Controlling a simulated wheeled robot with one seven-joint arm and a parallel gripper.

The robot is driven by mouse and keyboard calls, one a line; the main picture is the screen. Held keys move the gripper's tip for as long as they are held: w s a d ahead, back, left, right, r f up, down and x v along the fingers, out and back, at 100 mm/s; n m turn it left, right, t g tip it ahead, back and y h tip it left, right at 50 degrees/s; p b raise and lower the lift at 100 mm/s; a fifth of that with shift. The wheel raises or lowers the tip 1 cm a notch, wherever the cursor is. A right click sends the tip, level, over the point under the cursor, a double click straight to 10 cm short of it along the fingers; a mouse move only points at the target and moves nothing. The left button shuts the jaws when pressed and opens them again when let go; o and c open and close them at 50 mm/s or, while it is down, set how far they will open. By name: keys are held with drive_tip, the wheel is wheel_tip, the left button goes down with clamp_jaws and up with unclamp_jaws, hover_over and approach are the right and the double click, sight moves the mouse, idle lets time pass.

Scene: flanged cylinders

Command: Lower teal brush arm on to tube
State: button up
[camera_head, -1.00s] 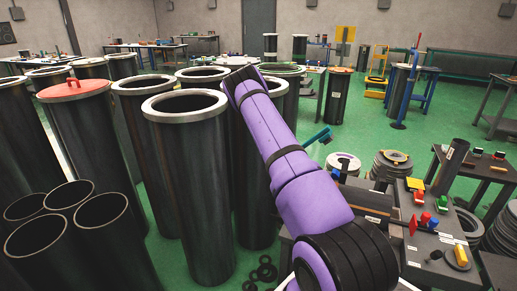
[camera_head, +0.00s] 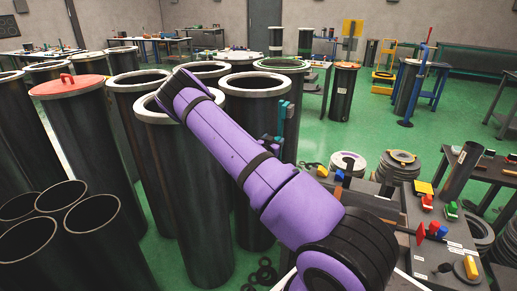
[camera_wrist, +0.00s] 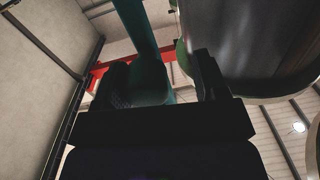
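The teal brush arm (camera_head: 285,118) stands roughly upright beside my purple arm, close to the right side of a dark flanged tube (camera_head: 255,105). In the wrist view the teal piece (camera_wrist: 139,28) runs up from between the dark fingers of my gripper (camera_wrist: 163,65), and its wider block sits against the left finger. A large dark tube (camera_wrist: 250,40) fills the upper right there, near the right finger. A tube with a green-tinted rim (camera_head: 282,65) stands just behind.
More flanged tubes crowd the left, one with a red lid (camera_head: 68,85). Small open pipes (camera_head: 60,215) stand at the front left. A grey bench (camera_head: 440,245) with coloured parts and ring stacks (camera_head: 400,165) is at the right.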

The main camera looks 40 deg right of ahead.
drive_tip(key=s+a+r+y, duration=0.1)
drive_tip(key=s+a+y, duration=0.1)
drive_tip(key=a, duration=1)
drive_tip(key=shift+s+a+r+g+y, duration=0.2)
drive_tip(key=shift+s+a+g+y, duration=0.1)
drive_tip(key=shift+g+y, duration=0.1)
